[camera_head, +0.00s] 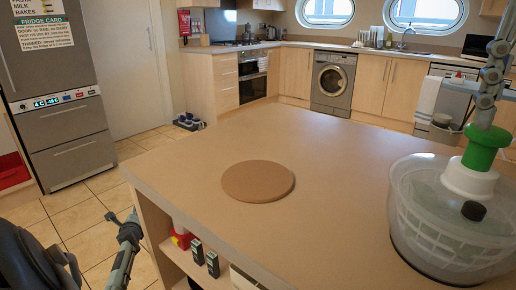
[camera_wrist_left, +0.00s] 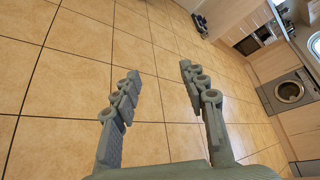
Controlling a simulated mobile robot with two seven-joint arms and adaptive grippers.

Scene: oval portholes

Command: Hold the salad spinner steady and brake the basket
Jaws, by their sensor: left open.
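The salad spinner (camera_head: 450,215) stands upright at the right of the counter. It has a clear bowl, a white basket inside, a green and white knob (camera_head: 480,155) on top and a black button (camera_head: 473,211). Grey finger links of my right gripper (camera_head: 487,112) come down from the upper right to the green knob's top; whether they grip it is unclear. My left gripper (camera_head: 128,236) is beside the counter's left edge, away from the spinner. In the left wrist view, its two fingers (camera_wrist_left: 160,95) are spread apart with nothing between them, over the tiled floor.
A round brown board (camera_head: 258,181) lies flat mid-counter, left of the spinner. The counter around it is clear. Shelves under the left edge hold small dark boxes (camera_head: 204,259). A fridge (camera_head: 55,90) and washing machine (camera_head: 333,80) stand farther back.

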